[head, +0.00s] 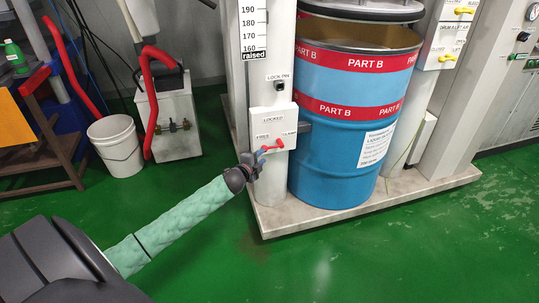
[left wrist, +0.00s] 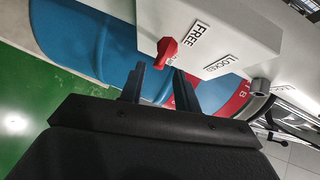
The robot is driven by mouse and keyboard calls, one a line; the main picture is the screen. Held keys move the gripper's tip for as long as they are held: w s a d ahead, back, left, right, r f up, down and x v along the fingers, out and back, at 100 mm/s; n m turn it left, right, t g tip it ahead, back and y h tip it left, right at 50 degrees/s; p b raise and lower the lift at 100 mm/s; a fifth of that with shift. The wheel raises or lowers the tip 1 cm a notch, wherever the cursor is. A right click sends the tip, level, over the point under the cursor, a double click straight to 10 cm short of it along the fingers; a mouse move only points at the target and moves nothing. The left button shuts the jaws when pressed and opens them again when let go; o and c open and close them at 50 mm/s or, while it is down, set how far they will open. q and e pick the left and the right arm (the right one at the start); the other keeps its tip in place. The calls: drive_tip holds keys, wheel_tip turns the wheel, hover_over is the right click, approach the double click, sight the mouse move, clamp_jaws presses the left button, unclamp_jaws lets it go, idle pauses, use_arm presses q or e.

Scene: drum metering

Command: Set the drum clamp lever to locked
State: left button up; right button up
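The drum clamp lever (head: 272,147) is a small red handle on a white box (head: 284,122) on the grey column. In the head view it points left, below the FREE label; the LOCKED label is above. The lever also shows in the left wrist view (left wrist: 170,50), beside the FREE label (left wrist: 201,33), with the LOCKED label (left wrist: 221,65) farther off. My left gripper (head: 256,160) is just below and left of the lever. In the left wrist view its fingers (left wrist: 160,84) are apart with nothing between them, and the lever is just beyond the tips. My right gripper is out of view.
A blue drum (head: 339,140) with red PART B bands stands on a pale base plate (head: 315,222), right of the clamp box. A lock pin knob (head: 279,86) is above the box. A white bucket (head: 117,146) stands at left. The green floor in front is clear.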

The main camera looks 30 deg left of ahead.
sight(269, 148)
use_arm(q)
drive_tip(key=shift+w+a+r, duration=0.2)
drive_tip(key=shift+w+a, duration=0.1)
drive_tip(key=shift+w, duration=0.3)
drive_tip(key=shift+w+a+f, duration=0.1)
drive_tip(key=shift+w+f, duration=0.1)
drive_tip(key=shift+w, duration=0.95)
drive_tip(key=shift+w+a+f, duration=0.1)
drive_tip(key=shift+w+f, duration=0.1)
drive_tip(key=shift+w, duration=0.9)
drive_tip(key=shift+w+a+f, duration=0.1)
drive_tip(key=shift+w+f, duration=0.1)
drive_tip(key=shift+w, duration=0.95)
drive_tip(key=shift+d, duration=0.1)
clamp_jaws()
